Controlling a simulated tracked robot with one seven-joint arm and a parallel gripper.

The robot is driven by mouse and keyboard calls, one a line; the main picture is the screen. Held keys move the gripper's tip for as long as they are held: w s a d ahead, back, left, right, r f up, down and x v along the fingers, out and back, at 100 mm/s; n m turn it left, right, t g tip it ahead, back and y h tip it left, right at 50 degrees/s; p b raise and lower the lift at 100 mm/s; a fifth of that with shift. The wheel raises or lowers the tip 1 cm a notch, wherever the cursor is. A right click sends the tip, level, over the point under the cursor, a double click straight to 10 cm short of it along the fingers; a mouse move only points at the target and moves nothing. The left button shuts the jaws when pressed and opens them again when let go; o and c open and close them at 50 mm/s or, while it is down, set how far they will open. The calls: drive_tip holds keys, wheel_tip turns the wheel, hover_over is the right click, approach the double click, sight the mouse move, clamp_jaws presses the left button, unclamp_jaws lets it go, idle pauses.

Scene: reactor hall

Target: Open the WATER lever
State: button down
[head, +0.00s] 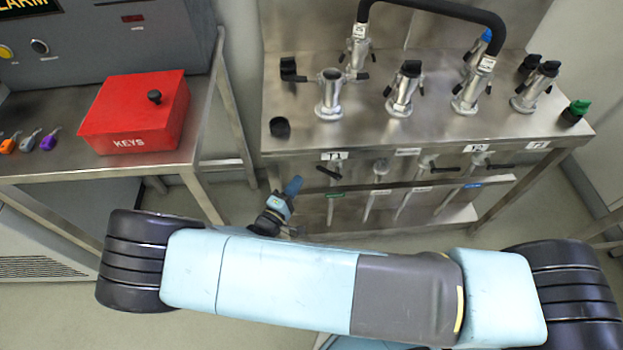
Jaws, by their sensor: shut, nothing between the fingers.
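Several valve levers with black handles sit on pipes under the front edge of the steel table. One is the left lever (328,173), on a pipe above a green label (334,195). Another is the right lever (500,166), on a pipe above a blue label (473,185). The label text is too small to read, so I cannot tell for certain which lever is WATER. My gripper (292,187) is shut and empty, left of the left lever and apart from it. Its blue fingertips point up. My arm crosses the lower part of the view.
The steel table (310,143) holds several pipe fittings, black caps and a black hose (440,8) arching above. A red KEYS box (135,115) and several coloured tags stand on the left bench (60,165). Open floor lies between bench and table.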

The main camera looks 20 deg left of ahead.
sight(329, 173)
wheel_tip(329, 173, down, 6)
drive_tip(key=s+d+n+t, duration=0.2)
drive_tip(key=s+n+t, duration=0.1)
drive_tip(key=n+t, duration=0.25)
drive_tip(key=w+d+r+n, duration=0.1)
drive_tip(key=w+r, duration=0.3)
drive_tip(key=w, duration=0.4)
drive_tip(key=shift+d, duration=0.15)
drive_tip(key=shift+s+r+h, duration=0.1)
drive_tip(key=shift+r+h, duration=0.05)
drive_tip(key=shift+h, duration=0.25)
